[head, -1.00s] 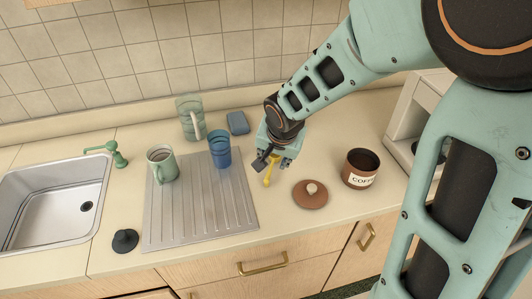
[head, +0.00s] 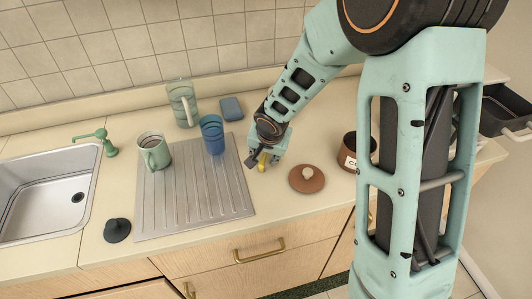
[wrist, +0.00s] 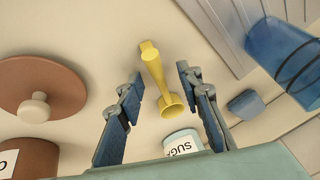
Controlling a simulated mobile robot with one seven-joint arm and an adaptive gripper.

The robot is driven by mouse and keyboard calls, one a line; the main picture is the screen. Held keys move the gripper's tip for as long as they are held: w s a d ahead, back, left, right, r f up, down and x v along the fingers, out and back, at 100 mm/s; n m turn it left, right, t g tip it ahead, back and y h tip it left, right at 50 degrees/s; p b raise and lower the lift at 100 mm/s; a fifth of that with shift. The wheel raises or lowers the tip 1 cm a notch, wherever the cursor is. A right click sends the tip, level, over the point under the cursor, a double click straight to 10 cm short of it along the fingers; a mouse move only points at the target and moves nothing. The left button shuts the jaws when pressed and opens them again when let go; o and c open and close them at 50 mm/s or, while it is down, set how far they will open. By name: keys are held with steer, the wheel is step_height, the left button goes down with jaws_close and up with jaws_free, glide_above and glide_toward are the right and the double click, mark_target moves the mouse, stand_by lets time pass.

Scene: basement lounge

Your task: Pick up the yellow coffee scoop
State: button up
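The yellow coffee scoop (wrist: 154,78) lies on the counter in the wrist view, its round cup end nearer my gripper and its narrow handle pointing away. My gripper (wrist: 158,95) is open, with one dark finger on each side of the scoop. A gap shows between the scoop and both fingers. In the head view my gripper (head: 262,160) is low over the counter, right of the ribbed drainboard. Only a small yellow part of the scoop (head: 263,158) shows there; the rest is hidden by the gripper.
A brown lid with a pale knob (head: 307,179) and a coffee canister (head: 349,160), partly behind my arm, stand to the right. A sugar canister (wrist: 183,143) shows in the wrist view. A blue cup (head: 212,134), green mug (head: 155,151) and drainboard (head: 190,200) are left.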

jaws_close()
steer(key=shift+r, duration=0.15)
